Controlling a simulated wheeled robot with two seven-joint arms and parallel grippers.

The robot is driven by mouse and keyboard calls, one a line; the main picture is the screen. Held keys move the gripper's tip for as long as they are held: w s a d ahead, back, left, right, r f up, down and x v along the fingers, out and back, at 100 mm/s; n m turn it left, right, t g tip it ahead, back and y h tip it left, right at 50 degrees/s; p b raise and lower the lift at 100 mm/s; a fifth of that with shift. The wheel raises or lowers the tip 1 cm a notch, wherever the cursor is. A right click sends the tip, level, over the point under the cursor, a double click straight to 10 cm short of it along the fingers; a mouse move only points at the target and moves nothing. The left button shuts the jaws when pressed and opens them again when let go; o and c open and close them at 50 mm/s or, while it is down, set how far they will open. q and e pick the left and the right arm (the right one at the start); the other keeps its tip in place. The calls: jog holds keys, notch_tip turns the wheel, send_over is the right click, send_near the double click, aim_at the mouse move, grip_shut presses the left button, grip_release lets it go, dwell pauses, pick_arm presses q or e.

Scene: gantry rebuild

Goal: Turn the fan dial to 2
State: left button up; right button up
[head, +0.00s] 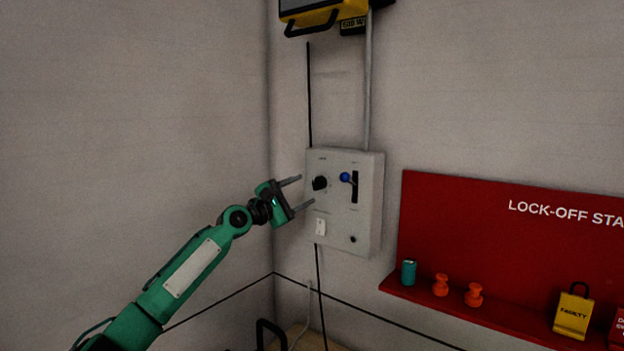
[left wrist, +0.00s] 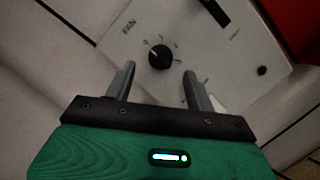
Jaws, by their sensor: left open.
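The fan dial (head: 320,183) is a black round knob at the upper left of a pale grey control box (head: 340,235) on the wall. In the left wrist view the dial (left wrist: 159,56) sits just beyond and between the fingertips, below the printed word FAN, with small marks around it. Its white pointer line aims to the upper left in that view; the numbers are too small to read. My left gripper (head: 307,189) is open and empty, its two fingers pointing at the dial, one above and one below, apart from it. My right gripper is not in view.
A blue-knobbed lever in a black slot (head: 354,187) is right of the dial. A white rocker switch (head: 320,226) and small black button (head: 353,240) are below. A red lock-off board (head: 480,230) with a loaded shelf stands right. A yellow case (head: 322,14) hangs above.

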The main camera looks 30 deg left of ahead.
aim_at(318, 183)
pick_arm(q)
jog(key=p+x, duration=0.1)
jog(key=x, duration=0.2)
jog(key=shift+w+d+r, duration=0.15)
jog(key=shift+w+d, duration=0.05)
jog(key=shift+w, duration=0.45)
jog(key=c, duration=1)
jog(key=shift+o, duration=0.2)
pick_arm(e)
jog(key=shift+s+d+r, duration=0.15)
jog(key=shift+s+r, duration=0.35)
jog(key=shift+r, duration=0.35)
